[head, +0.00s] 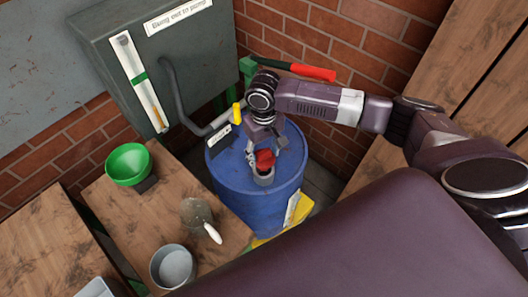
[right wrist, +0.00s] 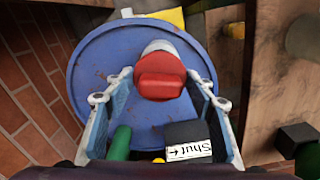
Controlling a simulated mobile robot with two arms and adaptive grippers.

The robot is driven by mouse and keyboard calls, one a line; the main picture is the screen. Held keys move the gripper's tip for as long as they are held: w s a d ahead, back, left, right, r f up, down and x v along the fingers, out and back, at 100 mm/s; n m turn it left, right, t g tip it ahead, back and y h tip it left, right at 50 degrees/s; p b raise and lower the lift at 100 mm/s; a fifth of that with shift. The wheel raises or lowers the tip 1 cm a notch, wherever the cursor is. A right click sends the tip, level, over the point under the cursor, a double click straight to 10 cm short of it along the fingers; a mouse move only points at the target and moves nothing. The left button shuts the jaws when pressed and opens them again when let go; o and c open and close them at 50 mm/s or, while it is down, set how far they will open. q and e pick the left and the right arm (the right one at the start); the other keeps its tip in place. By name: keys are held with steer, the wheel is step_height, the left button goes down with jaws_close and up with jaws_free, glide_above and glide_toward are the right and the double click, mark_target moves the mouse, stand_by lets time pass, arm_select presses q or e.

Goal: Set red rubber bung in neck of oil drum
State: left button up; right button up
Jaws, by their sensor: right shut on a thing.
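The red rubber bung (head: 264,158) is at the mouth of the short grey neck (head: 264,179) on top of the blue oil drum (head: 245,200). My right gripper (head: 266,153) is above the drum, pointing down, shut on the bung. In the right wrist view the bung (right wrist: 161,78) sits between the fingertips, with the pale neck (right wrist: 160,47) just beyond it. I cannot tell whether the bung is seated in the neck or just over it. My left gripper is not in view.
A grey cabinet (head: 190,60) with a bent pipe stands behind the drum. A black "Shut" tag (right wrist: 187,135) and yellow handle (head: 237,113) are close to my gripper. The wooden bench (head: 125,215) holds a green funnel (head: 128,163) and grey pot (head: 172,266).

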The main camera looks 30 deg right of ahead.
steer(key=shift+f, duration=0.15)
stand_by(0.4)
steer(key=shift+f, duration=1.05)
steer(key=shift+f, duration=0.1)
steer(key=shift+f+b, duration=0.3)
steer(key=shift+f, duration=0.45)
steer(key=shift+s+f+p, duration=0.1)
steer(key=shift+f+p, duration=0.15)
steer(key=shift+p, duration=0.1)
